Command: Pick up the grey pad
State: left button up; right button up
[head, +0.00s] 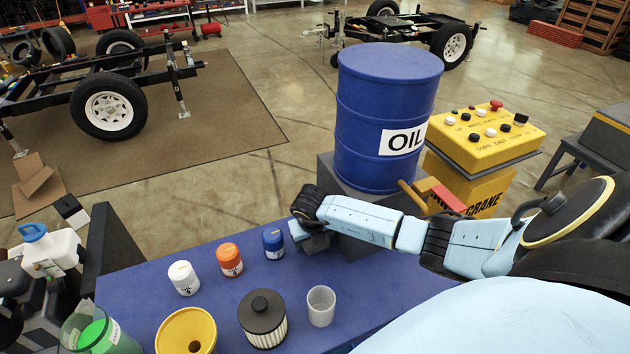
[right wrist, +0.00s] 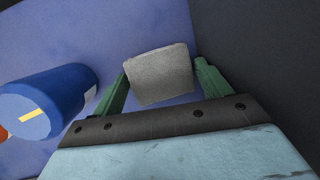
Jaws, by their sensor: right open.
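The grey pad (right wrist: 161,76) is a small block with a rough face, on the blue table top in the right wrist view. My right gripper (right wrist: 164,70) is open, with one green finger on each side of the pad. A narrow gap shows at the left finger; the right finger is close to the pad's edge, and I cannot tell if it touches. In the head view my right gripper (head: 312,238) is low over the table's far right part, and the pad cannot be made out there. My left gripper is not in view.
A blue can (right wrist: 62,98) stands close left of the gripper; it also shows in the head view (head: 273,243). Orange (head: 230,260) and white cans (head: 183,278), a black-topped filter (head: 263,318) and a grey cup (head: 321,306) stand nearby. A blue oil drum (head: 375,125) rises behind.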

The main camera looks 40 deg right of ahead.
jog(key=c, duration=0.6)
jog(key=shift+r, duration=0.1)
notch_tip(320, 180, up, 28)
jog(key=shift+f, duration=0.1)
jog(key=shift+c, duration=0.2)
dwell(0.4)
jog(key=o, duration=0.4)
jog(key=c, duration=0.3)
